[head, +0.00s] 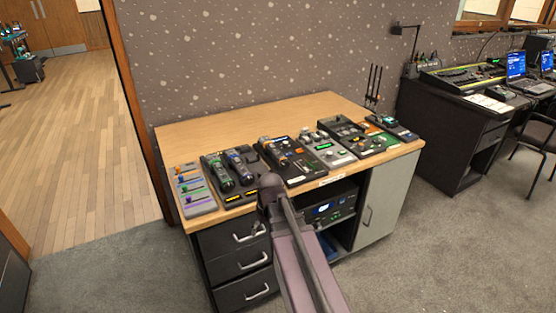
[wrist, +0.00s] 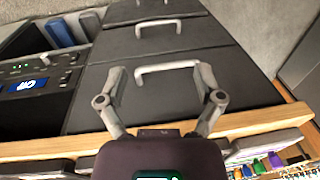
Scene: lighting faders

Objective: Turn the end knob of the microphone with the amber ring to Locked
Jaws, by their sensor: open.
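Two dark handheld microphones lie side by side in a black cradle on the wooden desk in the head view, the left microphone (head: 218,172) and the right microphone (head: 241,166). Small amber lit strips (head: 233,198) show at the front of the cradle. The rings and end knobs are too small to tell apart, so I cannot say which microphone has the amber ring. My gripper (wrist: 160,76) is open and empty in the wrist view, in front of the black drawer fronts. In the head view my arm hides the gripper near the desk's front edge.
A fader panel (head: 194,190) stands left of the cradle; several control units, including a grey one (head: 327,148), stand right of it. Drawer handles (head: 250,232) project below the desk top (head: 290,108). The desk's back is clear. A second desk (head: 447,124) stands right.

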